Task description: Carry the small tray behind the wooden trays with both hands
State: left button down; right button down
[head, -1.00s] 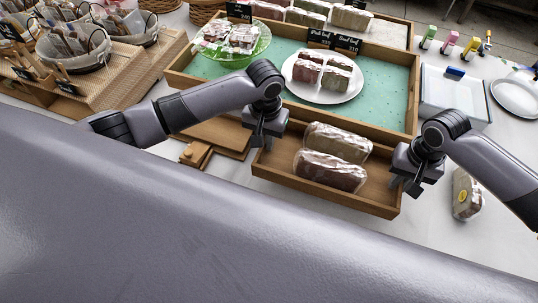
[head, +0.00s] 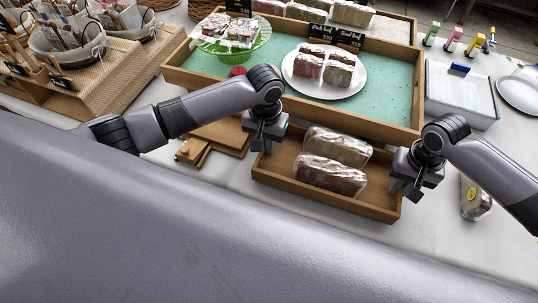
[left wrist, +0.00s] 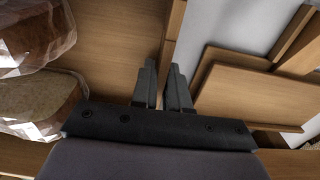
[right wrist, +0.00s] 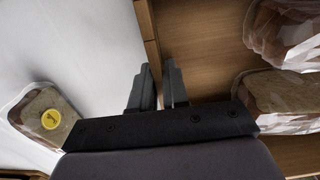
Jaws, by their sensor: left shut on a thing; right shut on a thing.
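The small wooden tray (head: 322,201) holds two wrapped loaves, a rear loaf (head: 338,146) and a front loaf (head: 329,175). My left gripper (head: 262,147) is shut on the tray's left wall, which also shows in the left wrist view (left wrist: 175,35). My right gripper (head: 408,190) is shut on the tray's right wall, seen between the fingers in the right wrist view (right wrist: 150,45). The tray looks about level. Whether it touches the table cannot be told. The large wooden tray (head: 388,129) with a green lining lies just behind it.
Wooden boards (head: 222,135) lie left of the small tray. A wrapped loaf with a yellow label (head: 475,199) lies to its right. A white plate (head: 325,88) and a green stand (head: 262,38) sit in the large tray. A white case (head: 460,90) stands at right.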

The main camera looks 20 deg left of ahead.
pick_arm(q)
jog(key=shift+f+b, duration=0.55)
jog(key=shift+f, duration=0.15)
pick_arm(e)
jog(key=shift+f, duration=0.7)
pick_arm(q)
jog(key=c, duration=1.1)
grip_release()
pick_arm(e)
jog(key=c, duration=1.1)
grip_release()
pick_arm(q)
jog(key=shift+r, duration=0.1)
notch_tip(320, 180, up, 12)
jog(key=shift+f, duration=0.2)
pick_arm(e)
jog(key=shift+r, duration=0.25)
pick_arm(q)
jog(key=shift+r, duration=0.15)
pick_arm(e)
notch_tip(320, 180, up, 12)
jog(key=shift+f, duration=0.15)
pick_arm(q)
jog(key=shift+s, duration=0.1)
pick_arm(e)
jog(key=shift+s, duration=0.1)
